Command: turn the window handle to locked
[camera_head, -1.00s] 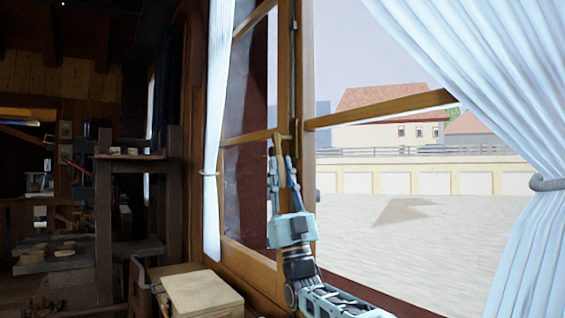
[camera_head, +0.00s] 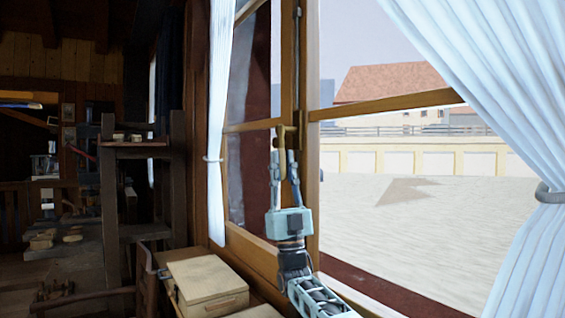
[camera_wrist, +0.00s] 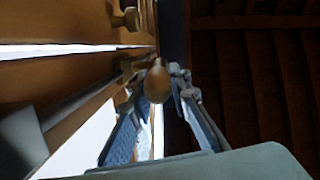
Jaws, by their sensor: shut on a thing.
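The window handle (camera_head: 281,134) is a brass-coloured lever on the wooden middle post of the window. It points downward towards my gripper, as far as I can tell. My gripper (camera_head: 285,155) reaches up from below, its two fingers on either side of the handle's lower end. In the wrist view, the handle's rounded end (camera_wrist: 157,82) faces the camera between the fingers of my gripper (camera_wrist: 160,90). The gripper is shut on the handle. The contact points are partly hidden.
A white curtain (camera_head: 217,120) hangs left of the window and another (camera_head: 490,70) at the right. A wooden box (camera_head: 207,284) stands below at the left. A dark shelf stand (camera_head: 174,190) is further left. The space before the right pane looks clear.

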